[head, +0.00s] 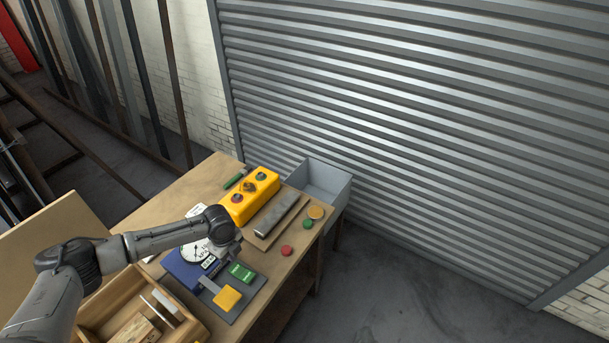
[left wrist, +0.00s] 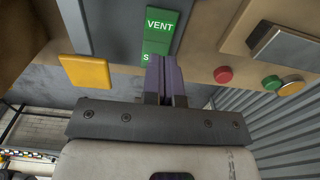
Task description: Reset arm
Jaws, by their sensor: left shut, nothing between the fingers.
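My left arm reaches in from the left over the bench. My left gripper (head: 213,266) points down above the panel, beside a green label block (head: 241,272). In the left wrist view the purple-grey fingers (left wrist: 166,78) are together with nothing between them. They overlap the lower part of the green block (left wrist: 160,22), which reads "VENT" on its upper half; the lower word is mostly hidden. A yellow square piece (head: 228,298) lies at the end of a grey bar on the grey plate; it also shows in the left wrist view (left wrist: 85,72). My right gripper is in neither view.
A yellow button box (head: 248,197), a metal bar on a board (head: 278,215), red (head: 287,250) and green (head: 308,224) round pieces stand on the bench. A wooden tray (head: 95,318) is at front left. A grey bin (head: 327,182) stands behind. A white dial is partly hidden.

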